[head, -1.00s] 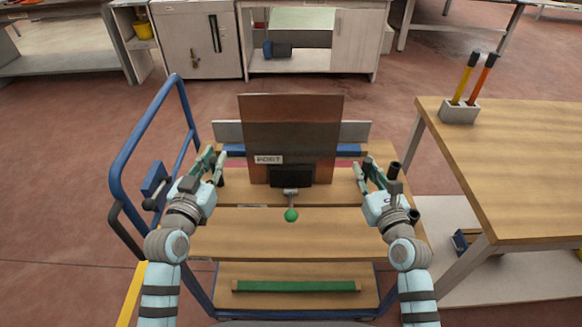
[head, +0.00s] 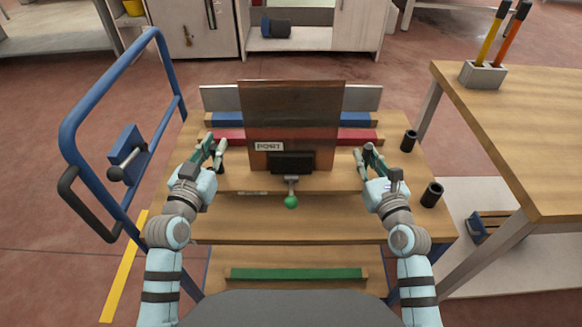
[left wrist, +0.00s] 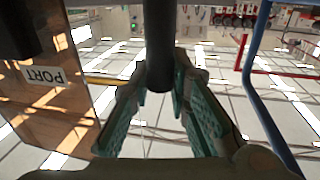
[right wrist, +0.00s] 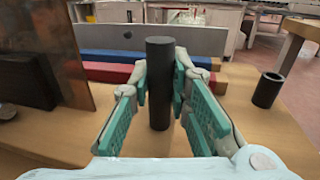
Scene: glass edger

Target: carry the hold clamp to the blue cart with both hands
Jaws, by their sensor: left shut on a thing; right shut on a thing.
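The hold clamp shows a black block (head: 291,163) and a lever with a green knob (head: 291,202), in front of an upright brown panel marked PORT (head: 292,115). My left gripper (head: 213,150) is left of the panel, shut on a black upright grip (left wrist: 159,45). My right gripper (head: 368,155) is right of it, shut on a matching black grip (right wrist: 160,85). The two grippers are about level. The blue cart (head: 68,125) has a blue push rail and wooden decks, and the clamp is over it. Whether the clamp touches the deck I cannot tell.
A red bar (head: 230,138) and a blue bar (head: 355,119) lie behind the panel. Two black cups (head: 409,141) (head: 432,195) stand on the right deck. A green bar (head: 295,274) lies low in front. A wooden table (head: 530,130) stands to the right.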

